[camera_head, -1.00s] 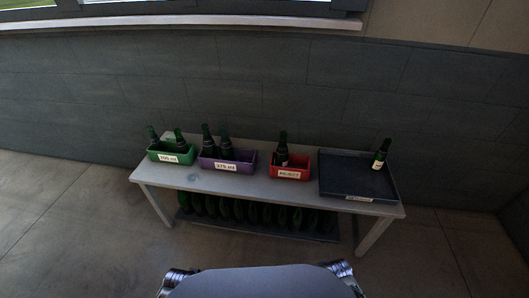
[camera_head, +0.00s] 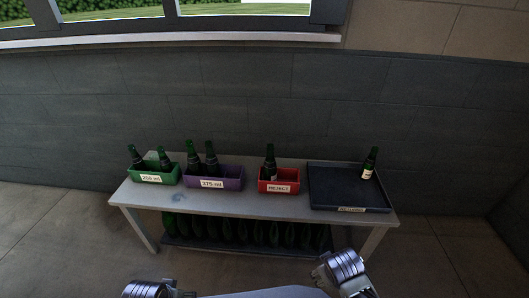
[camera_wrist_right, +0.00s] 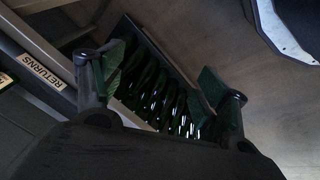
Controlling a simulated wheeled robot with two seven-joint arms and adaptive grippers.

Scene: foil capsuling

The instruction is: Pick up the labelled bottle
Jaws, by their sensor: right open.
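A dark green bottle with a pale label (camera_head: 369,164) stands upright in the back right corner of the dark tray (camera_head: 349,209). My right gripper (camera_wrist_right: 160,80) is open and empty, its two dark finger pads spread wide in the right wrist view. It is beside the table's front edge, with the shelf bottles seen beyond its fingers. The bottle in the tray is not clearly seen in that view; only a sliver of a green, labelled thing (camera_wrist_right: 7,82) shows at its left edge. My left gripper is not clearly in view; only silver arm parts show low in the head view.
On the grey table (camera_head: 230,207) stand a green bin (camera_head: 150,178), a purple bin (camera_head: 228,184) and a red REJECT bin (camera_head: 279,187), all holding dark bottles. The tray's RETURNS label (camera_wrist_right: 42,71) shows close up.

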